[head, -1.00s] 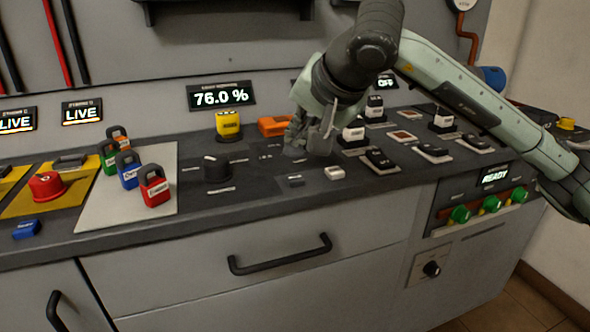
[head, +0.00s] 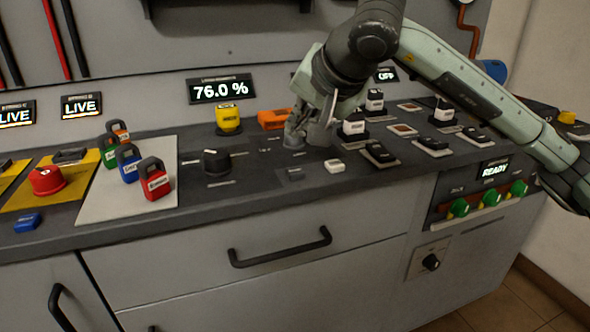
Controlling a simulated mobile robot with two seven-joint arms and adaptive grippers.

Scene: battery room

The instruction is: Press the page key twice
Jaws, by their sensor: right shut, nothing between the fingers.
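Two small keys lie near the front of the console top: a white key (head: 334,165) and a dark grey key (head: 295,174). Their labels are too small to read, so I cannot tell which one is the page key. My right gripper (head: 297,143) points down with its fingers together and empty. In the picture it lies behind and above both keys, apart from them, beside the orange block. My left gripper is not in view.
A black knob (head: 216,162) and a yellow block (head: 228,119) stand to the left. An orange block (head: 273,119) lies close to my gripper. Black and white switches (head: 379,153) stand right. Coloured padlocks (head: 154,180) stand on a pale plate. The display (head: 221,88) reads 76.0 %.

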